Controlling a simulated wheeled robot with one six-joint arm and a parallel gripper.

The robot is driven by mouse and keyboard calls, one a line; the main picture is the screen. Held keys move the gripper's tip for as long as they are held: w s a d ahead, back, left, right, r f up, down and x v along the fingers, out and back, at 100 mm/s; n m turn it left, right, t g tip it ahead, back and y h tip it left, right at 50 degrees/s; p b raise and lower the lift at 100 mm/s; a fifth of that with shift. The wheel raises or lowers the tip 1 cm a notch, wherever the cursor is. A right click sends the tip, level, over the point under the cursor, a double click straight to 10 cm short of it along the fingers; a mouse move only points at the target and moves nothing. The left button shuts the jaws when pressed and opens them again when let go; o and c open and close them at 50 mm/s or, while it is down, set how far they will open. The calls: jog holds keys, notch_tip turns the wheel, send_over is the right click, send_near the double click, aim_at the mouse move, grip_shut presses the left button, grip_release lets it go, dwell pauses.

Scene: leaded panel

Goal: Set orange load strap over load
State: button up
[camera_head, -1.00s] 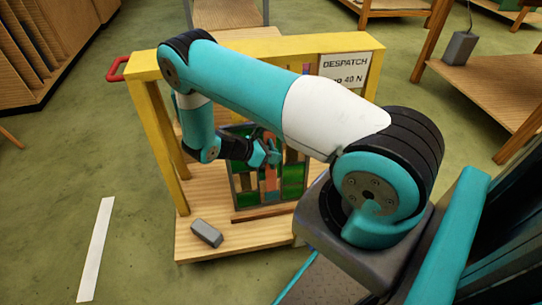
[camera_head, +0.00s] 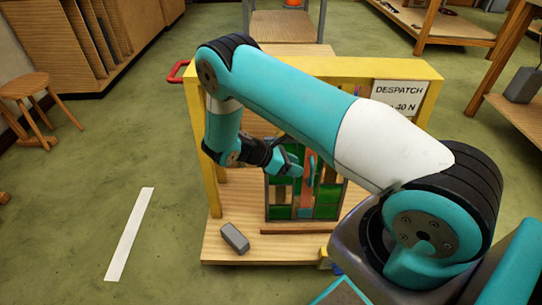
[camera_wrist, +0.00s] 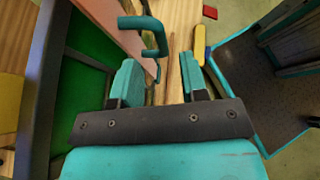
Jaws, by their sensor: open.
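The leaded panel (camera_head: 328,212), with green panes and dark leads, stands upright on a wooden base inside a yellow frame in the head view. A salmon-orange upright strip (camera_head: 307,195) runs down its middle; I cannot tell if it is the load strap. A similar salmon surface (camera_wrist: 112,22) is at upper left in the wrist view. My gripper (camera_head: 298,166) is in front of the panel. In the wrist view it (camera_wrist: 160,84) is open, with nothing seen between the fingers. A teal bent handle (camera_wrist: 152,38) lies just beyond the fingertips. The arm hides part of the panel.
The yellow frame (camera_head: 208,180) carries a DESPATCH sign (camera_head: 398,95) and a red handle (camera_head: 178,71). A grey block (camera_head: 234,237) lies on the wooden base (camera_head: 275,250). A stool (camera_head: 28,90) stands at left. A small orange item (camera_head: 291,3) is at the far back.

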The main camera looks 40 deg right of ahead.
jog(key=v, duration=0.9)
jog(key=shift+a+r, duration=0.15)
jog(key=shift+a, duration=0.05)
jog(key=shift+w, duration=0.1)
